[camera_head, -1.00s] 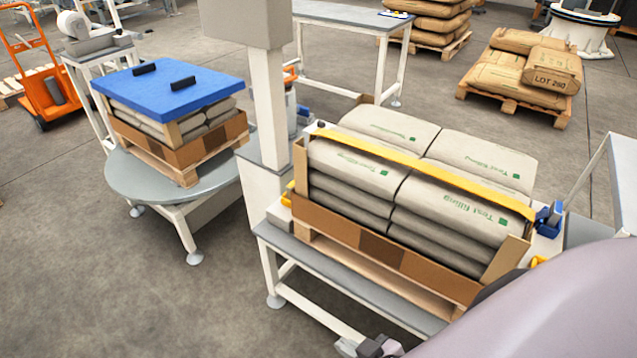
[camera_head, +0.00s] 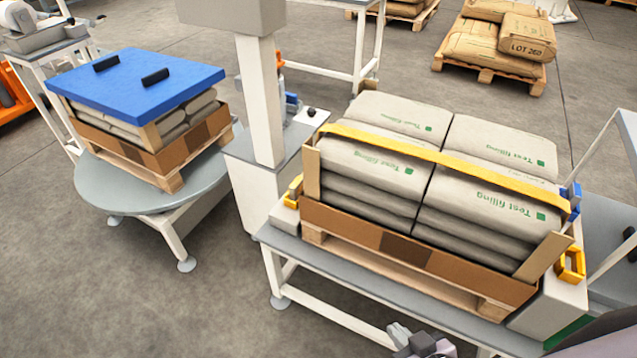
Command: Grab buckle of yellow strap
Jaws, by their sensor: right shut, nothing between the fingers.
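A yellow strap (camera_head: 440,158) runs across the top of the stacked white bags (camera_head: 370,168) on the near-right pallet. At its right end are a blue fitting (camera_head: 573,193) and, lower down, an open yellow-orange frame (camera_head: 571,265). I cannot tell for sure which of them is the buckle. My right gripper (camera_head: 422,345) is at the bottom edge, partly cut off. It is shut and empty, in front of and below the pallet, apart from the strap and fittings. My left gripper is out of view.
Wooden corner boards (camera_head: 543,256) and a brown cardboard band (camera_head: 400,250) edge the load. A white post (camera_head: 262,100) stands left of it. A round turntable (camera_head: 112,190) carries another pallet with a blue lid (camera_head: 135,88). Floor is clear at front left.

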